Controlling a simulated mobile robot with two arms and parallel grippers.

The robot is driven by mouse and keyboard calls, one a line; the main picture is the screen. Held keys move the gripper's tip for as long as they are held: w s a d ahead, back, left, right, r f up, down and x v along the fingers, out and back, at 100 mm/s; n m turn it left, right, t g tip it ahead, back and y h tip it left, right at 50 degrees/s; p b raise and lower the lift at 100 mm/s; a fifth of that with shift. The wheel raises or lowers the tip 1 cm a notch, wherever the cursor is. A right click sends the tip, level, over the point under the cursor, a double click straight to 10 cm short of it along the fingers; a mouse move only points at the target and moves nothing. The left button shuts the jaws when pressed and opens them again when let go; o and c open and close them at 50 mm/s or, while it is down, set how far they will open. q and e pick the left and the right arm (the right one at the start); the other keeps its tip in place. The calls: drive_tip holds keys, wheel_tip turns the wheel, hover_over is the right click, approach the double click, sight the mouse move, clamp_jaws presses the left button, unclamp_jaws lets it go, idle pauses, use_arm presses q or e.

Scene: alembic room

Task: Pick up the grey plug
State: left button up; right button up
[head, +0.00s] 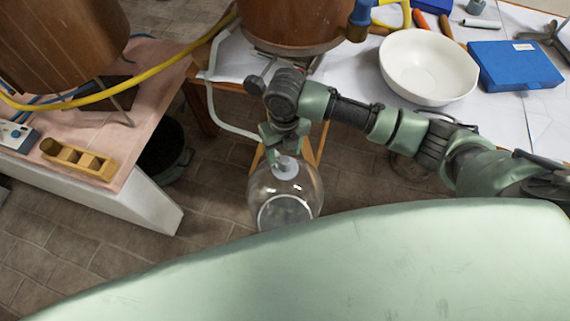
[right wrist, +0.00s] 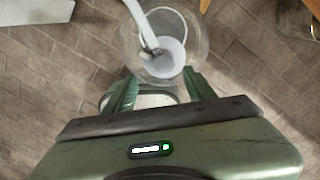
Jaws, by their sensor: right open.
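A pale grey round plug-like piece (head: 286,167) sits at the top of a clear glass vessel (head: 312,195) below the table's edge. In the right wrist view it is a pale disc (right wrist: 168,62) at the end of a grey tube, within the glass vessel's outline (right wrist: 196,27). A small grey cylinder (head: 476,7) stands on the white table at the back right; I cannot tell which of the two is the grey plug. My right gripper (head: 284,150) points down just above the glass vessel. In the right wrist view its fingers (right wrist: 158,82) are apart, with nothing clearly held.
A copper vessel (head: 295,22) stands at the table's edge, with a grey tube (head: 214,102) curving down. A white bowl (head: 428,66) and blue case (head: 515,66) are on the right. A pink-topped bench (head: 140,80) with a yellow block (head: 78,160) is left. Tiled floor lies between.

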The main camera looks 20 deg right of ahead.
sight(285, 160)
drive_tip(key=shift+w+d+f, duration=0.1)
drive_tip(key=shift+w+d, duration=0.15)
drive_tip(key=shift+d, duration=0.1)
drive_tip(key=shift+f+n, duration=0.3)
drive_tip(key=shift+f, duration=0.1)
wheel_tip(285, 160, down, 7)
drive_tip(key=shift+r, duration=0.15)
clamp_jaws()
